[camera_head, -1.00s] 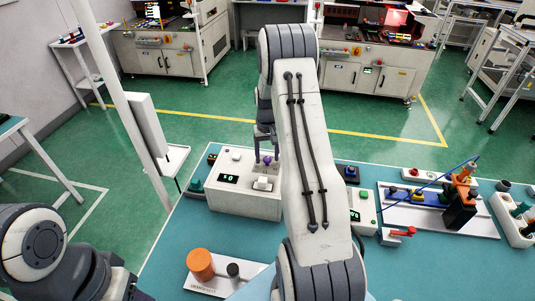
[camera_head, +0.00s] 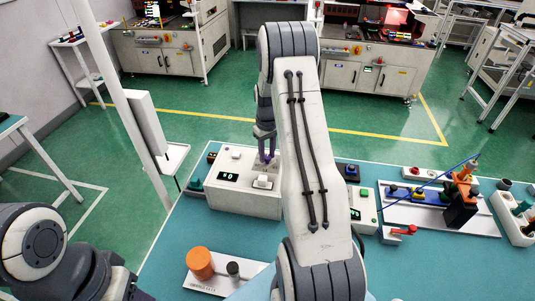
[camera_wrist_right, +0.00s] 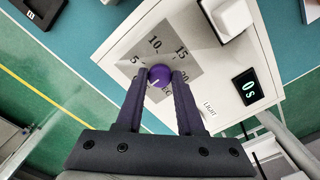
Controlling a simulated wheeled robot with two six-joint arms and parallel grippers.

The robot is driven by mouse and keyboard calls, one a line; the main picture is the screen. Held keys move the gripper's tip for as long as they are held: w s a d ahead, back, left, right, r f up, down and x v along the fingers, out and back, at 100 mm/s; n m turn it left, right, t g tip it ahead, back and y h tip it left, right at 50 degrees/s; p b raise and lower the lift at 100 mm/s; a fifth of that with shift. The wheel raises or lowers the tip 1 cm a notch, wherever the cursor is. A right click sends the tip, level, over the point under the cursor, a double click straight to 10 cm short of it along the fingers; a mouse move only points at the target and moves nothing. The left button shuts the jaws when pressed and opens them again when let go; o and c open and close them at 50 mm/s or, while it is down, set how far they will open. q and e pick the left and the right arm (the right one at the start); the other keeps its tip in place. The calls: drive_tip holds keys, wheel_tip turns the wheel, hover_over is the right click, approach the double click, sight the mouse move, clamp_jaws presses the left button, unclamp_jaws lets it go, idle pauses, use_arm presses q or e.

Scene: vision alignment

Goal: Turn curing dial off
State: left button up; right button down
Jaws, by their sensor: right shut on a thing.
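The curing dial is a purple round knob (camera_wrist_right: 160,75) on a grey plate marked 5, 10, 15 in the right wrist view. The plate is on top of a white control box (camera_head: 238,200), at the left of the table in the head view. My right gripper (camera_wrist_right: 160,80) is shut on the knob, a finger on each side; it also shows in the head view (camera_head: 267,152). The box's display (camera_wrist_right: 248,86) reads 0 s in the wrist view. My left gripper is out of view.
An orange cylinder (camera_head: 200,262) on a white plate stands at the front of the teal table. A red-handled part (camera_head: 402,231) and an orange fixture (camera_head: 464,181) stand to the right. My right arm hides the table's middle.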

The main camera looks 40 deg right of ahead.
sight(267, 156)
drive_tip(key=c, duration=0.5)
unclamp_jaws()
wheel_tip(267, 156, up, 11)
drive_tip(key=shift+f+b, duration=0.2)
drive_tip(key=shift+b, duration=0.95)
drive_tip(key=s+a+r+n, duration=0.2)
drive_tip(key=s+a+r, duration=0.1)
drive_tip(key=a, duration=1)
drive_tip(key=s+a+r+n, duration=0.2)
drive_tip(key=s+a, duration=0.1)
drive_tip(key=a, duration=1)
drive_tip(key=s+a+n, duration=0.1)
drive_tip(key=s+a, duration=0.2)
drive_tip(key=s, duration=0.4)
drive_tip(key=s+a+n, duration=0.1)
drive_tip(key=s+a, duration=0.3)
drive_tip(key=s, duration=0.3)
drive_tip(key=s+a+f+n+y, duration=0.1)
drive_tip(key=s+a+n, duration=0.1)
drive_tip(key=s+a, duration=0.2)
drive_tip(key=shift+s+a+f, duration=0.1)
drive_tip(key=shift+s+a, duration=0.05)
drive_tip(key=shift+s, duration=0.8)
drive_tip(key=shift+s+a, duration=0.1)
drive_tip(key=shift+s, duration=0.8)
